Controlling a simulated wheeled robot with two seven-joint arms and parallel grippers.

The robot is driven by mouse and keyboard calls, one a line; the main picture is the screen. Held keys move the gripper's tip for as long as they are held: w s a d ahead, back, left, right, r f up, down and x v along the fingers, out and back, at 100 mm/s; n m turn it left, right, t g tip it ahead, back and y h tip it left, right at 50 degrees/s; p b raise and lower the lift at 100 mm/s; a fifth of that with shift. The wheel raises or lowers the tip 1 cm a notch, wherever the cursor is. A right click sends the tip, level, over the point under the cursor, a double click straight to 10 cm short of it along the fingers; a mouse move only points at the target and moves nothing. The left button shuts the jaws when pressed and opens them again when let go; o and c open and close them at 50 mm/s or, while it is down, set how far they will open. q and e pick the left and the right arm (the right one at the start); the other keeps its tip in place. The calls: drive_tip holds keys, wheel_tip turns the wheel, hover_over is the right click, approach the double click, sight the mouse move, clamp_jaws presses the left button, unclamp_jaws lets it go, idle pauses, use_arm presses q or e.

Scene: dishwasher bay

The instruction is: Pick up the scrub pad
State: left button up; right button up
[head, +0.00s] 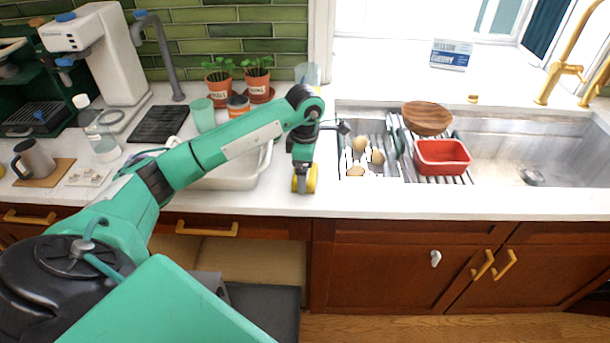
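A small yellow piece (312,179), which looks like the scrub pad, is at the tip of my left gripper (301,180), by the counter's front edge just left of the sink. The gripper points down, and a grey finger covers the middle of the yellow piece, so yellow shows on both sides. The far finger is hidden, and I cannot tell whether the fingers are closed on the piece. I also cannot tell whether it touches the counter. My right gripper is not in view.
A white basin (230,181) stands behind my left arm. Right of the gripper, the sink (560,155) has a rack with a red tub (442,156) and a wooden bowl (427,118). Potted plants (257,75) and a green cup (203,115) stand behind. An open drawer is below.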

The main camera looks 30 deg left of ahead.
use_arm(q)
drive_tip(key=c, duration=0.9)
drive_tip(key=shift+o, duration=0.2)
